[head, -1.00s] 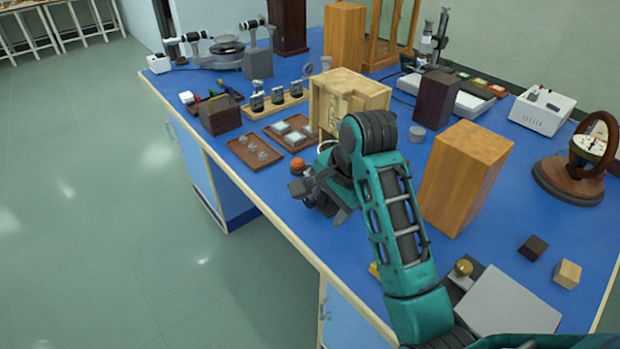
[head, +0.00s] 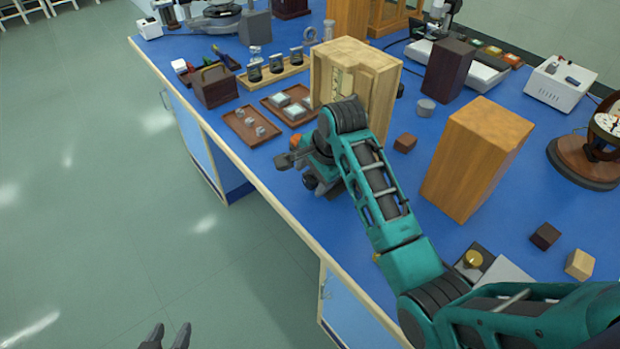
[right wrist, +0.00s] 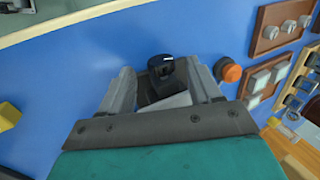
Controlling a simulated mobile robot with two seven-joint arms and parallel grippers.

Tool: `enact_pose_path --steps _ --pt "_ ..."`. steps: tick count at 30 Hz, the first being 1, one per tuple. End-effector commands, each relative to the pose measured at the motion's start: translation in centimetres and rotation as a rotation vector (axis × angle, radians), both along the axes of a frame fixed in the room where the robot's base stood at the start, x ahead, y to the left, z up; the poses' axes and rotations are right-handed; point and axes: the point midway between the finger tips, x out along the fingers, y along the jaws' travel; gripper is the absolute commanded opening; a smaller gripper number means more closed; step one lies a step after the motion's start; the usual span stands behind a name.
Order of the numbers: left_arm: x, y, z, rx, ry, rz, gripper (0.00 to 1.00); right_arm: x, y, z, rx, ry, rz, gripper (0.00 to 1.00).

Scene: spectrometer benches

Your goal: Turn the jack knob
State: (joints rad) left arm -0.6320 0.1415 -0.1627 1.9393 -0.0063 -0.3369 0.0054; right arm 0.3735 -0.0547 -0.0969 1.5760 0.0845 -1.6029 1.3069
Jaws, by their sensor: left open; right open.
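A brass knob (head: 473,258) stands beside a grey plate (head: 505,272) at the lower right of the head view. They look like the jack; my right arm partly hides the plate. My right gripper (head: 287,160) is over the bench's near edge, far to the left of that knob. In the right wrist view its fingers (right wrist: 161,68) are spread, with a black round-topped piece (right wrist: 160,66) showing between them; I cannot tell whether they touch it. An orange knob (right wrist: 228,70) is just right of the fingers. My left gripper (head: 165,338) is open and empty over the floor.
A wooden cabinet (head: 385,80) stands behind my right wrist. A tall wooden block (head: 475,160) stands right of my right forearm. Brown trays (head: 237,118) with small glass pieces lie left of the cabinet. Small blocks (head: 545,236) lie at the right.

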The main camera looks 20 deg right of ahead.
Motion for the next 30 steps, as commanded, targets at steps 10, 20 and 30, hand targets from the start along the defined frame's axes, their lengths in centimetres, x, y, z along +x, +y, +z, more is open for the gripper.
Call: enact_pose_path --steps 10,20,30 --pt "0.3 0.1 0.2 0.001 -0.007 0.0 0.43 0.9 0.4 -2.5 0.0 -0.001 0.0 0.63" --pt "0.7 0.1 0.5 0.001 -0.017 0.0 0.43 0.9 0.4 -2.6 0.0 -0.001 0.0 0.56" --pt "0.5 0.1 0.4 0.001 -0.013 0.0 0.43 0.9 0.4 -2.6 0.0 -0.001 0.0 0.23"
